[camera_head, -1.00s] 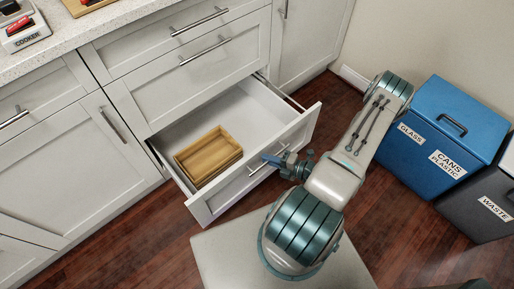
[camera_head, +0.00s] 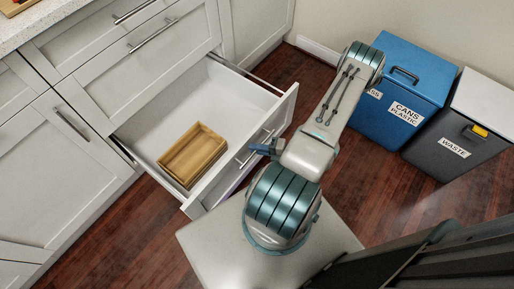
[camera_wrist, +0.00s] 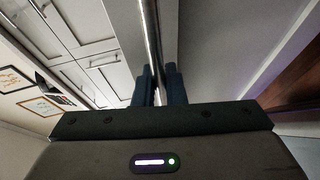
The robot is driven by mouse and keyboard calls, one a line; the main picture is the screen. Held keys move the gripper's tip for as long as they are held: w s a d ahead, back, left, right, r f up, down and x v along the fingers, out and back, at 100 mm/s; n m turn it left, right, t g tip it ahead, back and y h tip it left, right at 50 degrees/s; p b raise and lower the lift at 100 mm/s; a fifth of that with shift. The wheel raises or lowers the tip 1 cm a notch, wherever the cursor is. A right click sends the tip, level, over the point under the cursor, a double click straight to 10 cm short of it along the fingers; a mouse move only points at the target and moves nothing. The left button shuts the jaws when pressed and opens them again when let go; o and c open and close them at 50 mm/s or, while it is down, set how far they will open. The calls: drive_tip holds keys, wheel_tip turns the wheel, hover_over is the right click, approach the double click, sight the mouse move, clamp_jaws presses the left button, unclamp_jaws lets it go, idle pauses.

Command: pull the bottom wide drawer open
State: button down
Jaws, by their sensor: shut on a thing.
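The bottom wide drawer (camera_head: 228,92) is pulled well out from the white cabinet in the head view, with its pale interior showing. A wooden box (camera_head: 194,154) sits inside it near the left front. The bar handle (camera_head: 252,150) runs along the drawer's front face. My gripper (camera_head: 266,150) is at this handle, shut on it.
Closed drawers (camera_head: 145,45) and a cabinet door (camera_head: 58,130) are above and left. A blue bin (camera_head: 400,95) and a dark waste bin (camera_head: 452,145) stand to the right. Wooden floor (camera_head: 120,245) is free at the lower left.

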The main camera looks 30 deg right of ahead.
drive_tip(key=c, duration=1.5)
unclamp_jaws()
drive_tip(key=p+v, duration=0.1)
drive_tip(key=v, duration=1.2)
drive_tip(key=shift+s+d, duration=0.25)
drive_tip(key=shift+d, duration=0.05)
drive_tip(key=w+a+r+n+g+p, duration=0.35)
drive_tip(key=r+n, duration=0.35)
drive_tip(key=r, duration=0.3)
drive_tip(key=w+a+r+n+g+p, duration=0.25)
drive_tip(key=r+n+g, duration=0.25)
drive_tip(key=r+n, duration=0.4)
drive_tip(key=w+a+r+n+g+p, duration=0.2)
drive_tip(key=w+r+n+g+p, duration=0.3)
drive_tip(key=r, duration=0.6)
drive_tip(key=s+a+r+n+t+h+p, duration=0.1)
drive_tip(key=a+r+n+h+p, duration=0.2)
drive_tip(key=r+n, duration=0.5)
drive_tip(key=s+a+r+n+t+h+p, duration=0.1)
drive_tip(key=a+r+n+t+h+p, duration=0.1)
drive_tip(key=a+r+n, duration=0.4)
drive_tip(key=s+a+r+n+t+h+p, duration=0.1)
drive_tip(key=a+r+n+h+p, duration=0.3)
drive_tip(key=r+n, duration=0.7)
wheel_tip(320, 180, up, 4)
drive_tip(key=shift+s+a+f+h, duration=0.2)
drive_tip(key=shift+s+a+h, duration=0.3)
drive_tip(key=shift+h, duration=0.2)
